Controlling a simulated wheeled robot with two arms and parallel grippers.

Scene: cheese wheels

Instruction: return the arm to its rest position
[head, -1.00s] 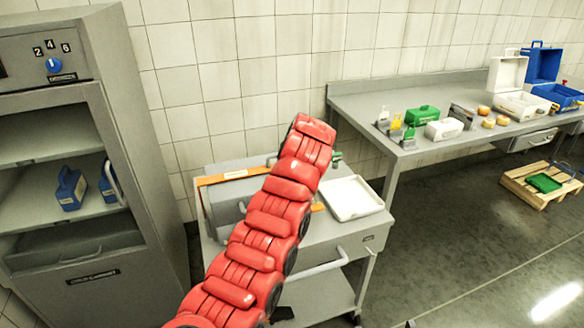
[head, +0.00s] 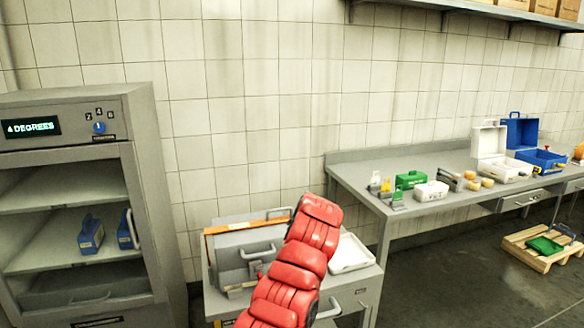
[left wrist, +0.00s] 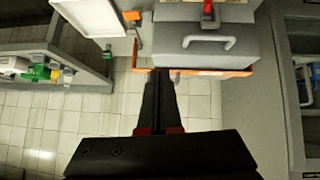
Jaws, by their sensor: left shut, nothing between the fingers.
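My red left arm (head: 300,262) rises from the bottom middle of the head view, in front of the grey cart. Its gripper is hidden in that view. In the left wrist view my left gripper (left wrist: 160,82) shows as dark fingers pressed together with nothing between them. A grey case (left wrist: 205,45) with a handle lies just past the tips. My right gripper is in neither view.
The grey cart (head: 352,290) carries a white tray (head: 350,252). A grey cabinet (head: 150,190) with blue boxes (head: 91,236) stands at left. A steel table (head: 440,215) with green, white and blue boxes runs along the wall at right. A pallet (head: 520,252) lies on the floor.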

